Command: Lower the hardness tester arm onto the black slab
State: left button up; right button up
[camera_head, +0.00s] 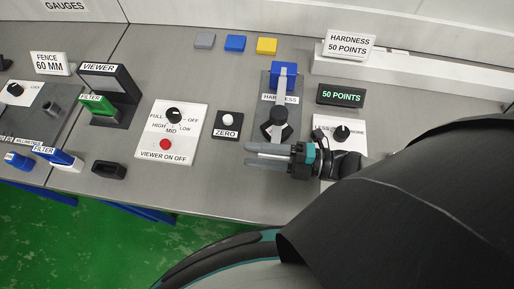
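The hardness tester stands on a grey base plate (269,91) with a white HARDNESS label. Its blue arm (285,76) is at the back of the plate and looks raised. A black faceted piece (277,124) sits at the front of the plate; I cannot tell whether it is the slab or a knob. A small black block (108,168) lies near the table's front edge at the left. My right gripper (248,154) points left just in front of the tester, its two fingers apart with nothing between them. My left gripper is not in view.
A green-lit display (341,95) and a white sign (347,46) both read 50 POINTS. Grey, blue and yellow blocks (235,43) lie at the back. A ZERO button (228,121) and switch panel (171,132) stand left. My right arm covers the lower right.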

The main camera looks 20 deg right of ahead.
jog(key=shift+r, duration=0.15)
notch_tip(320, 180, up, 20)
jog(key=p, duration=0.6)
